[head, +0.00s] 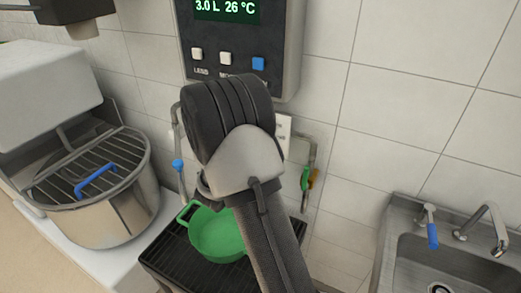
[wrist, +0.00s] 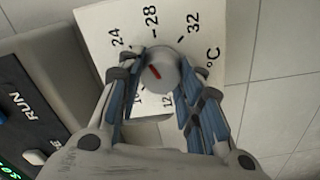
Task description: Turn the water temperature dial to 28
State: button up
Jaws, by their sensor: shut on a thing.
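The water temperature dial (wrist: 168,82) is a round grey knob with a short red mark on its face. It sits on a white scale plate (wrist: 100,25) with 24, 28, 32 and °C readable. The red mark tilts up-left, appearing to point between 24 and 28. My gripper (wrist: 161,82) has its fingers on both sides of the dial and is shut on it. In the head view my arm hides the dial and the fingers. There the water meter's display (head: 227,9) reads 3.0 L 26 °C.
The dark control panel (head: 290,60) with white and blue buttons is above my arm. A green pot (head: 215,238) stands on a black grate below. A steel mixer bowl (head: 110,205) is at left, a sink (head: 400,235) at right. Tiled wall (head: 385,110) beside the panel is clear.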

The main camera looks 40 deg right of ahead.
jog(key=shift+m+b, duration=0.3)
jog(key=shift+m, duration=1.7)
jog(key=o, duration=1.1)
jog(key=shift+c, duration=0.2)
jog(key=shift+a, duration=0.1)
jog(key=v, duration=1.1)
jog(key=shift+s+a, duration=0.2)
jog(key=shift+a, duration=0.15)
